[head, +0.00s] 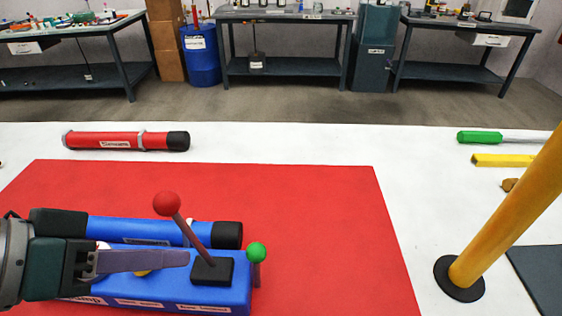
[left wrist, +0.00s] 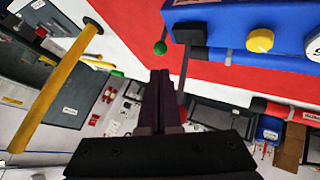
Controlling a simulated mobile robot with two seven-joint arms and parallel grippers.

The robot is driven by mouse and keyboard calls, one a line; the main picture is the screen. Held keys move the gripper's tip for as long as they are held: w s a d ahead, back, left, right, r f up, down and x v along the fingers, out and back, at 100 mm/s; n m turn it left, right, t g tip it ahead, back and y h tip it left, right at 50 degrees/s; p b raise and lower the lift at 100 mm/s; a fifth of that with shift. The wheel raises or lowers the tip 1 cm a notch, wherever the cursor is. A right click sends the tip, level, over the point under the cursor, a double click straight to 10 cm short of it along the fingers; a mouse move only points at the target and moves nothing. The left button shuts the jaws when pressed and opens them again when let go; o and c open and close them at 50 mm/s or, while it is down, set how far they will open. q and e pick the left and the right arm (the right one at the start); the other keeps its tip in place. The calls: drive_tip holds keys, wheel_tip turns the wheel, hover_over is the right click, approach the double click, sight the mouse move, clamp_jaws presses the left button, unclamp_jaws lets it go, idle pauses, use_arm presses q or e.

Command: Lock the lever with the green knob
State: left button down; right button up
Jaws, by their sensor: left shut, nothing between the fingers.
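The blue pump base (head: 190,290) lies on the red mat at the lower left of the head view. The green knob (head: 256,252) tops a short, nearly upright lever at its right end; the knob also shows in the left wrist view (left wrist: 160,48). A red knob (head: 167,203) tops a longer lever that leans left from a black block (head: 211,271). A blue tube (head: 140,230) with black ends lies along the base's far side. My left gripper (head: 188,258) is shut and empty, above the base, left of the black block and apart from the green knob.
The red mat (head: 320,220) is clear right of the base. A red tube (head: 105,140) lies behind it on the white table. A yellow post (head: 510,200) stands at the right. A green-handled screwdriver (head: 480,137) and a yellow bar (head: 500,160) lie at the far right.

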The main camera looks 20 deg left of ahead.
sight(249, 246)
use_arm(q)
drive_tip(key=b+x, duration=0.2)
drive_tip(key=x, duration=0.8)
drive_tip(key=shift+w+d+f, duration=0.1)
drive_tip(key=shift+w+f, duration=0.15)
drive_tip(key=shift+f, duration=0.1)
drive_tip(key=shift+w+f, duration=0.35)
drive_tip(key=shift+w, duration=0.6)
drive_tip(key=shift+w+f, duration=0.1)
